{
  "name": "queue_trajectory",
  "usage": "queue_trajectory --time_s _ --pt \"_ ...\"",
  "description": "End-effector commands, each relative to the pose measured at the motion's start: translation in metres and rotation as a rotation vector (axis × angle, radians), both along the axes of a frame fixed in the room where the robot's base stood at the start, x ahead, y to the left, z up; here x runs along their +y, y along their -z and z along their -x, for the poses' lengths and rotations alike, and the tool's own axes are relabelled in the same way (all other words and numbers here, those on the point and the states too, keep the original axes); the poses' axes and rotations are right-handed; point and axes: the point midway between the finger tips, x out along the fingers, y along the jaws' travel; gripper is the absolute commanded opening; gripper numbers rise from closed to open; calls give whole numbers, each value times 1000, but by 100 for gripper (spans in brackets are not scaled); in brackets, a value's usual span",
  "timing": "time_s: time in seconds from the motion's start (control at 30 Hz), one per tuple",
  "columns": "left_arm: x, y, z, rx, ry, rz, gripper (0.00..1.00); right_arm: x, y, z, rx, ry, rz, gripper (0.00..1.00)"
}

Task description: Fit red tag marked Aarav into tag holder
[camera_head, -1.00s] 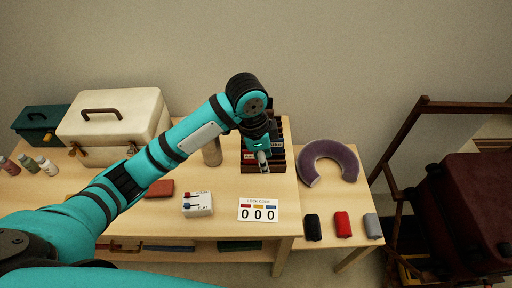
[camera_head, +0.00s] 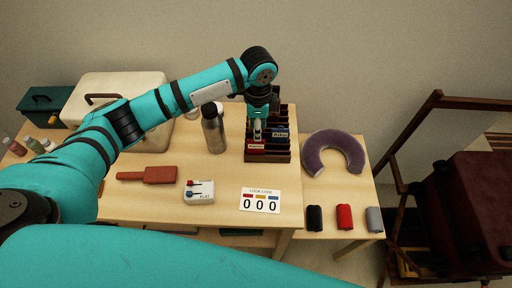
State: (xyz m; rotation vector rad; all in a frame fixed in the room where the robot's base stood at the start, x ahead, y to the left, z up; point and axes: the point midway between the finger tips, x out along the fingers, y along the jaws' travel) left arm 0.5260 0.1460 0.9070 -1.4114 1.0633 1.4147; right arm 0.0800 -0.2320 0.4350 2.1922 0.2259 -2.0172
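A dark wooden rack (camera_head: 268,158) with several slots stands on the table and holds tags. A red tag (camera_head: 256,147) with a small pale label shows at the rack's front left; its lettering is too small to read. A blue tag (camera_head: 281,135) with a pale label sits beside it to the right. My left gripper (camera_head: 257,134) points down into the rack, just above and behind the red tag. Its fingertips look close together, but whether they hold anything cannot be told. My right gripper is not in view. No tag holder can be made out.
A metal bottle (camera_head: 213,132) stands close left of the rack, a purple neck pillow (camera_head: 333,153) lies to its right. A 000 card (camera_head: 260,201), a white switch box (camera_head: 199,192) and a red paddle (camera_head: 150,175) lie in front. A dark red suitcase (camera_head: 470,205) stands at right.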

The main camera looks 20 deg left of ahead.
Motion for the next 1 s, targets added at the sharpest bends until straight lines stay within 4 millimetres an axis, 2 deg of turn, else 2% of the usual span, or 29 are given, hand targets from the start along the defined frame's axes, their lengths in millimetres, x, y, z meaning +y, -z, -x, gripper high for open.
queue_trajectory --time_s 0.27,0.5,0.8,0.87,1.0 --pt "2 20 3 2 1 -2 35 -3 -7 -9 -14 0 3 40" --pt "4 55 6 0 0 -1 35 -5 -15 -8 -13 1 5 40" --pt "4 63 6 -2 2 0 35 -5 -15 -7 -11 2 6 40" --pt "4 62 6 -2 2 0 29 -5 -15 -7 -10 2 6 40" --pt "4 62 6 -2 1 0 11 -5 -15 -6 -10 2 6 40"
